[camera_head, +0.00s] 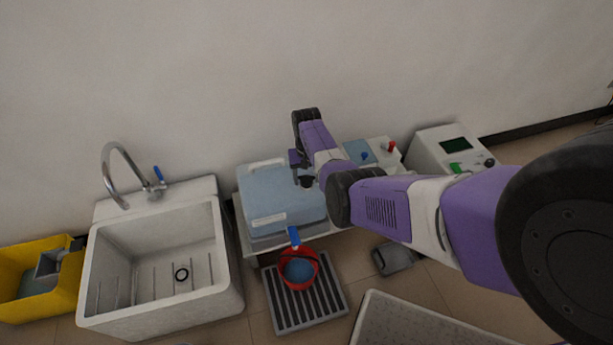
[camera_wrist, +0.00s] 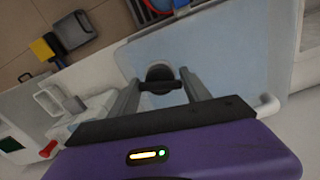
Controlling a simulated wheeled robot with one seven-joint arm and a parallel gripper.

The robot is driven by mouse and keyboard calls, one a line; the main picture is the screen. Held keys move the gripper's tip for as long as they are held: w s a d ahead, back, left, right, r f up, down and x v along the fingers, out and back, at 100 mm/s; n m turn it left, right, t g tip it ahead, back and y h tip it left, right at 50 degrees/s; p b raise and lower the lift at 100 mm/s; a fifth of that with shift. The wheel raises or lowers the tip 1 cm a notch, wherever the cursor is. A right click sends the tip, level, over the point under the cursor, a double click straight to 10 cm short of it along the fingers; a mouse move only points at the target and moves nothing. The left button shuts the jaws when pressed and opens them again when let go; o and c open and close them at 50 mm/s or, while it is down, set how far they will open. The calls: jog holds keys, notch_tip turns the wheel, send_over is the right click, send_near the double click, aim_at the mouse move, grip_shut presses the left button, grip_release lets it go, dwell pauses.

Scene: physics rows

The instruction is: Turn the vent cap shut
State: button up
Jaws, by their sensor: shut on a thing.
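A dark round vent cap (camera_wrist: 158,71) with a dark bar across it sits on the pale blue lid of a box (camera_wrist: 225,55). In the wrist view my gripper (camera_wrist: 160,84) has its two grey fingers on either side of the cap, shut on it. In the head view the blue box (camera_head: 268,207) stands against the wall, and my gripper (camera_head: 302,170) reaches down onto the right part of its lid. The cap (camera_head: 307,182) shows there as a small dark shape, partly hidden by my gripper. Its exact turn angle cannot be told.
A white sink (camera_head: 160,250) with a tap stands left of the box, and a yellow bin (camera_head: 30,285) beyond it. A red bucket (camera_head: 299,269) rests on a floor grate (camera_head: 322,314) in front. A white device (camera_head: 430,150) with a screen stands right.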

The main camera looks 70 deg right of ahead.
aim_at(307, 176)
jog(key=shift+n, duration=1.6)
jog(key=o, duration=1)
jog(key=shift+r+p, duration=1.7)
jog(key=shift+r, duration=2.25)
jog(key=shift+d, duration=0.1)
